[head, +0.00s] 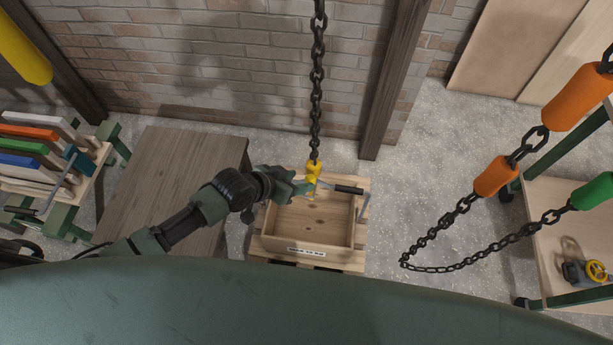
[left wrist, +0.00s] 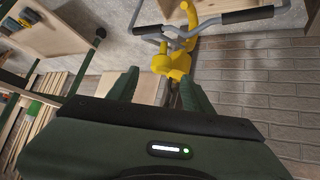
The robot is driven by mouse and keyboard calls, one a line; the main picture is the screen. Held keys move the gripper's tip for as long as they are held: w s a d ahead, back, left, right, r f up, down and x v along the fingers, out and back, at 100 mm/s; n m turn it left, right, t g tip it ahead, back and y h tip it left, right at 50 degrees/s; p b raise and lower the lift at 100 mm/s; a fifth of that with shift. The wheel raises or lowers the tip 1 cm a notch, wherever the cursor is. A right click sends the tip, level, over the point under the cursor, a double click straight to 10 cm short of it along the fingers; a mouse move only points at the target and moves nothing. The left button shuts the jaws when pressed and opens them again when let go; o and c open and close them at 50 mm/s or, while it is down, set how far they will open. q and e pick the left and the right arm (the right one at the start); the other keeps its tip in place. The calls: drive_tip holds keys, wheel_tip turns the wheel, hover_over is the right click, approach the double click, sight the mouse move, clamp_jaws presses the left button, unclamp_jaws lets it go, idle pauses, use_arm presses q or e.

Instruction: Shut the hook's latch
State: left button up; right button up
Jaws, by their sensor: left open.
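The yellow hook (head: 313,170) hangs at the lower end of a dark chain (head: 316,90), above the wooden crate (head: 310,246). In the left wrist view the hook (left wrist: 174,62) lies just beyond my fingertips, with a metal bar with black grips (left wrist: 246,16) passing at its curved part. I cannot tell the latch's position; it is too small to make out. My left gripper (head: 303,186) is open and empty beside the hook; its fingers (left wrist: 159,78) are spread, with the hook's body showing between and past them. My right gripper is not in view.
The crate stands on a pallet on the concrete floor, before a brick wall (head: 200,60). A wooden table (head: 165,170) is at the left, by a rack of coloured boards (head: 40,150). A chain with orange sleeves (head: 494,176) hangs at the right, near a workbench (head: 550,215).

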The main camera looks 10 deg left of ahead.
sight(310, 179)
use_arm(q)
drive_tip(key=shift+x, duration=2.35)
clamp_jaws()
drive_tip(key=shift+a, duration=0.1)
